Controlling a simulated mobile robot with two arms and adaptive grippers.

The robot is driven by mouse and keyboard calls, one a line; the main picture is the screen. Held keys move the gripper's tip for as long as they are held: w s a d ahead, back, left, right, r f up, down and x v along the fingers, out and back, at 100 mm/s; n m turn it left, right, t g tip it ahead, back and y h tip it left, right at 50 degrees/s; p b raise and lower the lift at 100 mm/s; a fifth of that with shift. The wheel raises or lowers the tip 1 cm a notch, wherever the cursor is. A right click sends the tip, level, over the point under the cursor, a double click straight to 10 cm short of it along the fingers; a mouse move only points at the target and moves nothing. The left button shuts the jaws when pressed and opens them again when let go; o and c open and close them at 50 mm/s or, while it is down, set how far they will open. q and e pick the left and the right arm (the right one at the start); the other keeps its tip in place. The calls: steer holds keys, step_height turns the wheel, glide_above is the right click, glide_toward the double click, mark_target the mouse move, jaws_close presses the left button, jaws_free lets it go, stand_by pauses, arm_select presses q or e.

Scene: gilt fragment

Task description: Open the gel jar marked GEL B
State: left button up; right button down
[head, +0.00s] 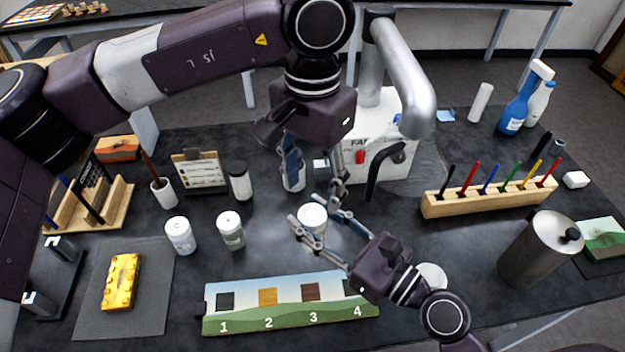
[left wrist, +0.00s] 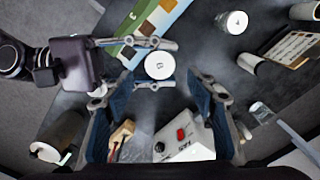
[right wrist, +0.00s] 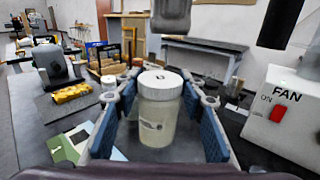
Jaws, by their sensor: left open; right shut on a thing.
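A squat clear jar with a white lid (head: 312,213) stands upright on the dark bench. My right gripper (head: 318,217) is shut around its sides; the jar (right wrist: 158,115) fills the gap between the blue pads in the right wrist view. The lid (left wrist: 159,65) bears a small dark mark, too small to read surely. My left gripper (head: 315,178) is open and empty, pointing down above and behind this jar, apart from the lid. Two similar white-lidded jars, one at left (head: 180,235) and one beside it (head: 231,230), stand free; their labels are unreadable.
A fan box (head: 385,150) with a silver duct (head: 405,70) stands behind. A numbered strip (head: 290,303) lies in front. A pen rack (head: 490,198) and metal canister (head: 540,250) are at right. A yellow block (head: 121,282) lies on a mat at left.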

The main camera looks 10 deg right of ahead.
mark_target(312, 214)
arm_select(q)
steer(key=shift+f, duration=3.1)
steer(key=c, duration=1.2)
steer(key=shift+n, duration=1.7)
steer(key=o, duration=1.3)
steer(key=shift+c, duration=0.2)
